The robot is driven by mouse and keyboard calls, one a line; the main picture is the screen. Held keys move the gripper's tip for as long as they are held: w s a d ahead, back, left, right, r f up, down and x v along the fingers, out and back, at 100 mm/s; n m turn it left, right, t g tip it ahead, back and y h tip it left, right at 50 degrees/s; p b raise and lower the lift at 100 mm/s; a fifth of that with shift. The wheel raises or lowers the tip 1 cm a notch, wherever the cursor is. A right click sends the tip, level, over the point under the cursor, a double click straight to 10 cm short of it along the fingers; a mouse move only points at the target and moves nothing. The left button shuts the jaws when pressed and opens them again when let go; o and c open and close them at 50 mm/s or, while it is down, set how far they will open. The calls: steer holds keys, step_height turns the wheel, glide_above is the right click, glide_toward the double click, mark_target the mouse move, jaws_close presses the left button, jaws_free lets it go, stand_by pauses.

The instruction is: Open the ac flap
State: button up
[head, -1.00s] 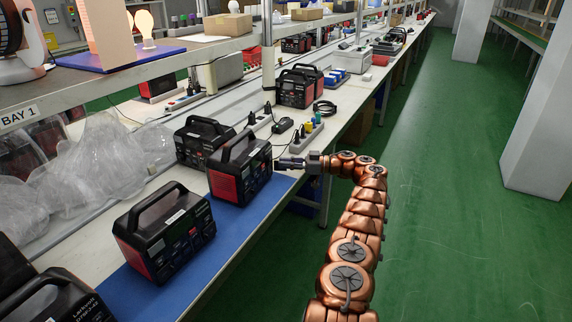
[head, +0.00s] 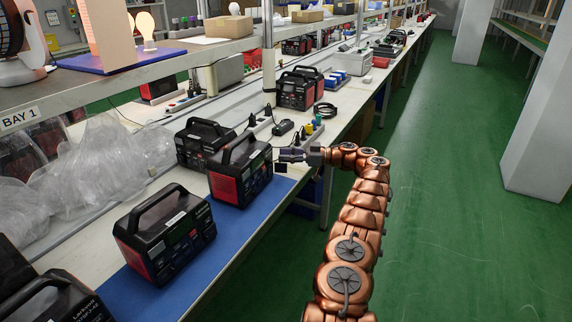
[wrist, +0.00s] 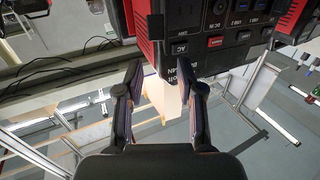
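The black and red power station (head: 240,170) stands upright on the blue mat, its front panel towards my gripper. My gripper (head: 284,156) is close to the right of that panel in the head view. In the wrist view my gripper (wrist: 160,62) has its two fingers spread apart, with nothing held between them. The station's panel (wrist: 225,38) fills the top of that view, with an AC label and a red switch. A black piece with white lettering (wrist: 185,68) is by the right fingertip; I cannot tell whether it is the flap or whether they touch. A small dark square (head: 280,168) shows below my gripper.
Another power station (head: 165,235) stands nearer on the blue mat (head: 240,225), and one (head: 203,143) stands behind. The green floor (head: 430,200) at right is clear.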

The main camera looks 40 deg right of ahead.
mark_target(286, 165)
steer(key=shift+r, duration=2.95)
